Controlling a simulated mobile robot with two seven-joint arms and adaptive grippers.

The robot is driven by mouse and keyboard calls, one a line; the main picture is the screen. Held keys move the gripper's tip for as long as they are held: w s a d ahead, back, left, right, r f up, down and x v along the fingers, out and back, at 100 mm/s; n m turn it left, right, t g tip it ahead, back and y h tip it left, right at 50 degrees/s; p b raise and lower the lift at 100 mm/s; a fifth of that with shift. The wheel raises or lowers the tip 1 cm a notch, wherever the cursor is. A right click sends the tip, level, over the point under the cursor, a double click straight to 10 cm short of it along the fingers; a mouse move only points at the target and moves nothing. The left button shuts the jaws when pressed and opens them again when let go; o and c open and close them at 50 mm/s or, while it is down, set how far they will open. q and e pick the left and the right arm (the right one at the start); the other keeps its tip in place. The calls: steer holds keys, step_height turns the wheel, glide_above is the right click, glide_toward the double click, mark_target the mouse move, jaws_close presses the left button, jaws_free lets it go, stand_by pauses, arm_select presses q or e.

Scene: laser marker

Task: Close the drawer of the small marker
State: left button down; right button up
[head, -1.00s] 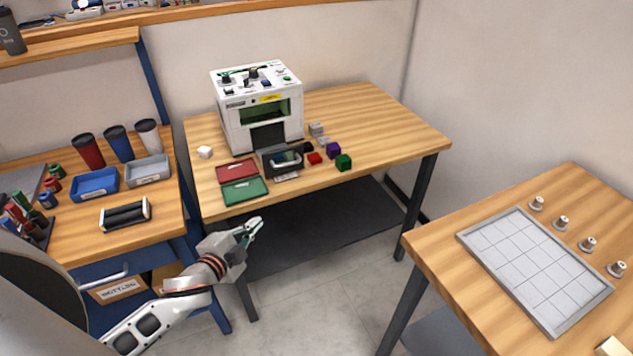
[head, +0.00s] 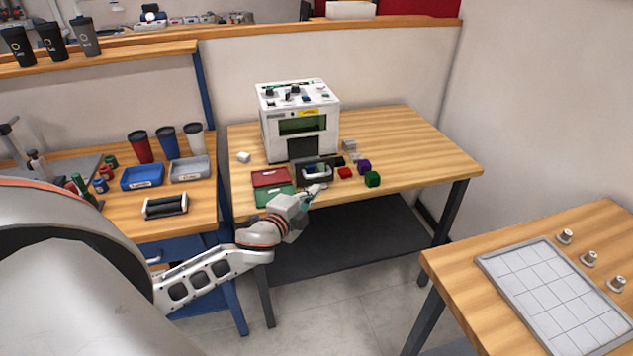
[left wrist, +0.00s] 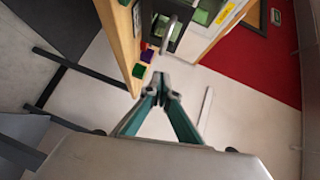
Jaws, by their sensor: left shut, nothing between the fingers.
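The small marker (head: 283,132) is a white box-shaped machine with a green window on the middle wooden table. Its drawer (head: 303,176) is dark and sticks out at the front bottom, with some pale and green contents. My left gripper (head: 318,189) is shut and empty, at the table's front edge just in front of the drawer and partly covering it. In the left wrist view the gripper's tips (left wrist: 161,80) point toward the drawer's grey handle (left wrist: 169,36), with a gap between them. The marker's white body (left wrist: 203,30) shows beyond. My right gripper is out of view.
A red tray (head: 271,177) and a green tray (head: 268,195) lie left of the drawer. A red block (head: 345,173), a purple block (head: 364,167) and a green block (head: 372,179) stand to its right. The table's right part is clear.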

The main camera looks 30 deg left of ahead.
mark_target(322, 175)
arm_select(q)
steer(key=w+a, duration=0.1)
steer(key=w, duration=0.1)
steer(key=w+a+f, duration=0.1)
steer(key=w, duration=0.1)
steer(key=w+a, duration=0.1)
steer(key=w, duration=0.1)
steer(key=shift+a+f, duration=0.1)
steer(key=shift+f, duration=0.15)
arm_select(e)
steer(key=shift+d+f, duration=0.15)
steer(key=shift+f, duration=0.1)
arm_select(q)
steer(key=shift+a, duration=0.1)
